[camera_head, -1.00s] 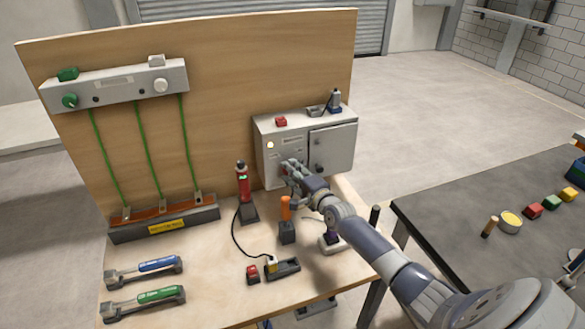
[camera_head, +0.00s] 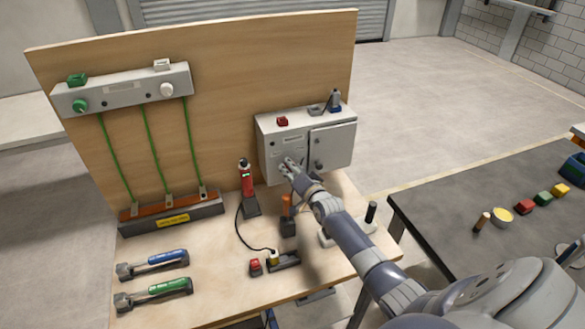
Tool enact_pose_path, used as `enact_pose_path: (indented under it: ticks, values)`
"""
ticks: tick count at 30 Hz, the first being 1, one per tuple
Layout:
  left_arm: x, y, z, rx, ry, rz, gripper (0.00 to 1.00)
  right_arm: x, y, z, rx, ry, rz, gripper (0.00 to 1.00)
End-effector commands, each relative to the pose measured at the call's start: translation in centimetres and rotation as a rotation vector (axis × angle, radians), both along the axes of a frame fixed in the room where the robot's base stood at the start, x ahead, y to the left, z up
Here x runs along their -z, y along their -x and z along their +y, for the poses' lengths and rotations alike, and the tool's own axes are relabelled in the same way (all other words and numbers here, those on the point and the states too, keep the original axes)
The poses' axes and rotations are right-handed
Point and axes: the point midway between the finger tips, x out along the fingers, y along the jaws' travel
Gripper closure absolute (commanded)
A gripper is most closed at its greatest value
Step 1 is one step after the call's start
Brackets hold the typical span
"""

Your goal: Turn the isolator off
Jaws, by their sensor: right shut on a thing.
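The isolator is part of a grey metal box (camera_head: 284,136) standing at the back right of the wooden bench, against the upright board. My right gripper (camera_head: 289,166) is at the lower left part of the box's front, with its fingers against the panel. It is shut on the isolator's handle, which the fingers mostly hide, so its exact angle cannot be told. A small round lamp (camera_head: 272,143) sits on the panel, up and left of the fingers, and looks dark. My left gripper is not in view.
A red device (camera_head: 246,178) and an orange-handled tool (camera_head: 287,205) stand close to my right arm. Blue (camera_head: 160,259) and green (camera_head: 163,288) handled tools lie front left.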

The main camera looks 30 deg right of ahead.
Motion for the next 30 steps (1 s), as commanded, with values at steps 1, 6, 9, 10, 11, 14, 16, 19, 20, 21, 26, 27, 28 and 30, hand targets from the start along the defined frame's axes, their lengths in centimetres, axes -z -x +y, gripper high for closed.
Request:
enact_pose_path:
  ticks: [1, 6, 9, 10, 11, 14, 16, 19, 20, 21, 26, 27, 28, 30]
  values:
    - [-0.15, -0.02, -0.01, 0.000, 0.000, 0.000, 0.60, -0.07, -0.03, 0.09, -0.001, 0.010, 0.002, 0.91]
    - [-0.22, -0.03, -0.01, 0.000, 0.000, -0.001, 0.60, -0.02, -0.02, 0.05, 0.000, 0.028, 0.006, 0.91]
    - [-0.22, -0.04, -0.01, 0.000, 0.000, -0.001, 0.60, -0.01, -0.02, 0.05, 0.000, 0.031, 0.007, 0.91]
    - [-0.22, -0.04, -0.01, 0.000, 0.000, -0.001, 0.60, 0.01, -0.02, 0.05, 0.000, 0.032, 0.008, 0.91]
    - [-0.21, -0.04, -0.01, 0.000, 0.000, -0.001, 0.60, 0.01, -0.03, 0.05, 0.000, 0.032, 0.008, 0.91]
    - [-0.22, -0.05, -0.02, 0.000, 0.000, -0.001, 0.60, 0.01, -0.03, 0.05, 0.000, 0.032, 0.008, 0.91]
    - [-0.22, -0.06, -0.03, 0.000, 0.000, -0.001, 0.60, 0.01, -0.03, 0.05, -0.001, 0.032, 0.008, 0.91]
    - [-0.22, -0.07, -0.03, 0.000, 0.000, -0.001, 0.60, 0.01, -0.02, 0.06, -0.001, 0.031, 0.008, 0.53]
    - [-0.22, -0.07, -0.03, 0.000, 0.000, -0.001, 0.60, 0.02, -0.02, 0.06, -0.001, 0.031, 0.008, 0.47]
    - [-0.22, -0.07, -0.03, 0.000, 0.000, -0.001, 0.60, 0.02, -0.01, 0.05, -0.001, 0.031, 0.008, 0.46]
    - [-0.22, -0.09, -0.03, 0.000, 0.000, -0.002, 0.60, 0.01, -0.01, 0.04, 0.000, 0.030, 0.007, 0.46]
    - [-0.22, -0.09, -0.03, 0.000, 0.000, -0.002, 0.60, 0.01, -0.01, 0.03, 0.000, 0.030, 0.007, 0.46]
    - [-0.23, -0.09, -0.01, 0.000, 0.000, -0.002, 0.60, 0.01, -0.01, 0.03, 0.000, 0.030, 0.007, 0.46]
    - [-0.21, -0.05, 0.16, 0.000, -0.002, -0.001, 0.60, 0.01, 0.04, 0.04, 0.000, 0.030, 0.007, 0.46]
